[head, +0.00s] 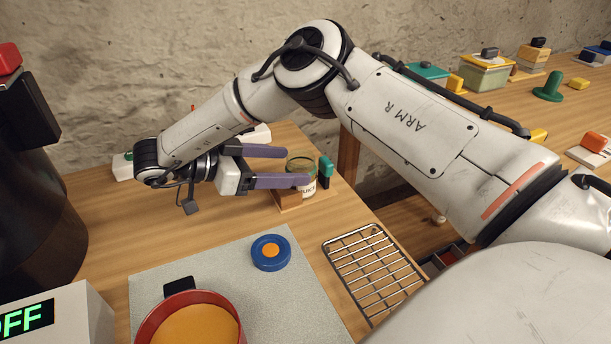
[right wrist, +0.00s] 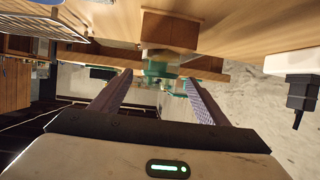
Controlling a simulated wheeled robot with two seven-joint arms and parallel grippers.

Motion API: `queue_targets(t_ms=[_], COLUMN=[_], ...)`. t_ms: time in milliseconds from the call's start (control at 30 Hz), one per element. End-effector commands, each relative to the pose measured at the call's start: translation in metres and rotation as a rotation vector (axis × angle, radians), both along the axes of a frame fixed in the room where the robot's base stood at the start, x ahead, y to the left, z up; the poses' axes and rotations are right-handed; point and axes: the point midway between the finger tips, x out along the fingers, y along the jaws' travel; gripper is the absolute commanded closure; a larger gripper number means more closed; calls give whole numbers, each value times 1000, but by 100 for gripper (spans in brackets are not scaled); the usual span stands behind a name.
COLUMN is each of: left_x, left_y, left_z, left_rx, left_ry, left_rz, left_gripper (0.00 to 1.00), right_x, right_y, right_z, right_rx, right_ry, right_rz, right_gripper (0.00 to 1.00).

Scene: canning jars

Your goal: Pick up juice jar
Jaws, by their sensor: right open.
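The juice jar (head: 303,188) is a small glass jar with a white label, upright on a wooden holder (head: 289,201) near the table's right edge. Its upper part is partly hidden behind a finger. My right gripper (head: 297,167) is open, with its two purple fingers pointing right at the jar, one nearer and one farther. The near fingertip overlaps the jar in the head view; I cannot tell whether it touches. In the right wrist view, a greenish glass shape (right wrist: 160,66), which looks like the jar, shows between the spread fingers (right wrist: 158,92). My left gripper is not in view.
A blue lid with an orange centre (head: 270,253) lies on the grey mat (head: 215,268), near a red pot (head: 172,306). A wire rack (head: 372,266) lies at the right. Several coloured containers (head: 486,73) stand on the far table.

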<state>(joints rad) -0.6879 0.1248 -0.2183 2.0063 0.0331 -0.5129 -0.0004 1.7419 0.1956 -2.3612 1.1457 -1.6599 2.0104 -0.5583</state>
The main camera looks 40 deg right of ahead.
Motion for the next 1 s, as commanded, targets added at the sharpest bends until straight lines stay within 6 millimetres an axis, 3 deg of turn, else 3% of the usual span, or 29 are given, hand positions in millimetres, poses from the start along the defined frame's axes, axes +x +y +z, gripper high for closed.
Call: queue_targets(t_ms=[100,333,600,933,1000], left_x=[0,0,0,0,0], left_y=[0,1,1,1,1], left_z=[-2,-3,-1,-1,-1], left_rx=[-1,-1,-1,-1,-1], left_ry=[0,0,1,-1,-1], left_rz=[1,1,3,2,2], left_gripper=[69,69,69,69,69], right_x=[-6,-10,-18,-19,-19], right_y=[-18,-33,-67,-72,-72], right_z=[-9,-17,-34,-37,-37], right_rx=[4,5,4,6,5], right_ry=[3,4,3,3,3], right_rz=[-4,-3,-4,-2,-2], right_gripper=[32,32,32,32,43])
